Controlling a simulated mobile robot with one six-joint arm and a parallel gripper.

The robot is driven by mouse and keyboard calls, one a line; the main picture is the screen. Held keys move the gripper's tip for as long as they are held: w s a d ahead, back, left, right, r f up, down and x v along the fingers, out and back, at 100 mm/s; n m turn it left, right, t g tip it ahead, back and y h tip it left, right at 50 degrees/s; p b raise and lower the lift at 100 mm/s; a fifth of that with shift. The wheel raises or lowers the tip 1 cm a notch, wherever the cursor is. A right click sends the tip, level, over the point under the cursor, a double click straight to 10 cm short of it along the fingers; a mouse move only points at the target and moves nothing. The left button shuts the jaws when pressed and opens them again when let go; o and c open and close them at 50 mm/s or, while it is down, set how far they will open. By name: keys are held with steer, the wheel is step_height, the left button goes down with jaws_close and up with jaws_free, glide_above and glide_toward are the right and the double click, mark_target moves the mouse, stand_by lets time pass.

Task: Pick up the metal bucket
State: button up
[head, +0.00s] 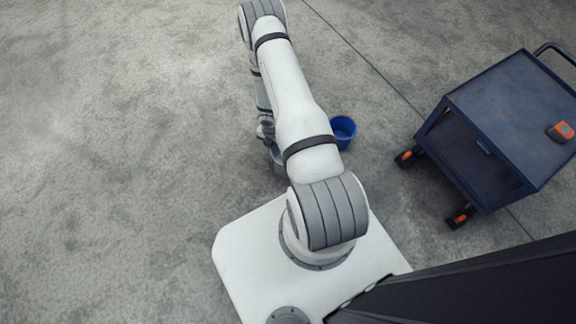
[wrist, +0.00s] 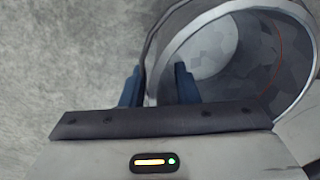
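The metal bucket (wrist: 215,50) is grey and fills the right half of the wrist view, open side facing the camera. Its rim and a thin dark handle run along its left side. My gripper (wrist: 158,86) is open, its blue fingers apart, one outside the bucket wall and one inside the opening, with the rim between them. I cannot see clear contact. In the head view, only part of the metal bucket (head: 279,163) shows beside my arm, close to my base; the arm hides the rest.
A blue bucket (head: 343,129) stands on the floor just right of my arm. A dark blue wheeled cart (head: 510,95) with an orange device (head: 561,131) on top stands at the right. The concrete floor (head: 120,130) at the left is clear.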

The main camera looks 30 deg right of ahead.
step_height(320, 180, down, 2)
steer(key=shift+f+b, duration=0.1)
steer(key=shift+b, duration=0.45)
jaws_close()
stand_by(1.1)
